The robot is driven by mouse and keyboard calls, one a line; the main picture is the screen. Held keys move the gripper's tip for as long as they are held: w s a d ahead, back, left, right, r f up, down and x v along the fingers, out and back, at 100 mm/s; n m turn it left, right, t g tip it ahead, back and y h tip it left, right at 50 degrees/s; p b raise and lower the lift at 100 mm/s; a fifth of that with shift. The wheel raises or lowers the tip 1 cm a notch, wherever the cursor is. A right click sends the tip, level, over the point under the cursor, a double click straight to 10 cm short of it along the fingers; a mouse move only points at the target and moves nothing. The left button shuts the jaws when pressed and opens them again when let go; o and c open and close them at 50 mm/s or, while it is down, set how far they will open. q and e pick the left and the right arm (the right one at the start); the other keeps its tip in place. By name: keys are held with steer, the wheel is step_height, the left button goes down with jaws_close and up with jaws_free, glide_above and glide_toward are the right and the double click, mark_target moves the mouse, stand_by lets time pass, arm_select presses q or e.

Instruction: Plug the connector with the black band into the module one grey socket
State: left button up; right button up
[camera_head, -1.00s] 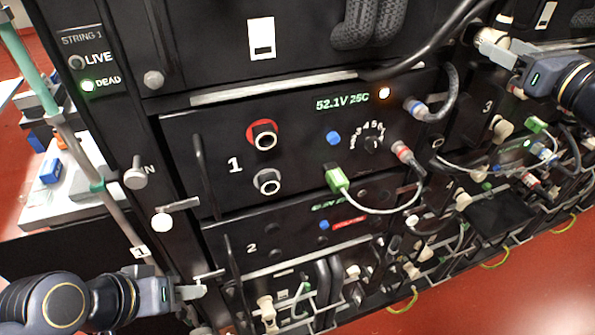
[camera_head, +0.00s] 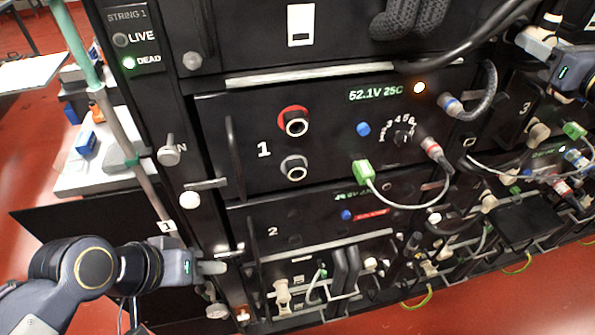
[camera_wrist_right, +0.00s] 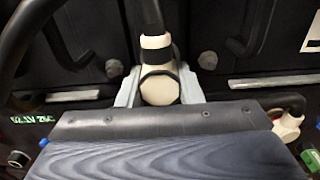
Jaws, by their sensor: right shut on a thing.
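Module one (camera_head: 330,90) faces me with a red-ringed socket (camera_head: 295,121) above a grey-ringed socket (camera_head: 294,168); both look empty. My right gripper (camera_head: 534,40) is at the upper right, far from the grey socket. In the right wrist view it (camera_wrist_right: 158,92) is shut on a cream connector (camera_wrist_right: 158,88) with a black band, the connector's black cable rising above it. The connector's mating end cannot be made out. My left gripper (camera_head: 208,268) is at the lower left, beside the rack's edge near module two; its finger gap does not show clearly.
A thick black cable (camera_head: 455,50) crosses above module one. A green plug (camera_head: 362,173) with a white lead sits right of the grey socket. A handle (camera_head: 235,158) stands out at the module's left. A pole (camera_head: 118,125) and white table (camera_head: 95,175) are at the left.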

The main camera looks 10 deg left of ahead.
steer(key=shift+s+d, duration=0.1)
steer(key=shift+s, duration=0.05)
steer(key=shift+s+d, duration=0.2)
steer(key=shift+s, duration=0.35)
steer(key=shift+v, duration=1.2)
steer(key=v, duration=0.4)
steer(key=shift+s+d, duration=0.15)
steer(key=shift+s, duration=0.2)
stand_by(0.5)
steer(key=shift+f, duration=0.1)
stand_by(0.4)
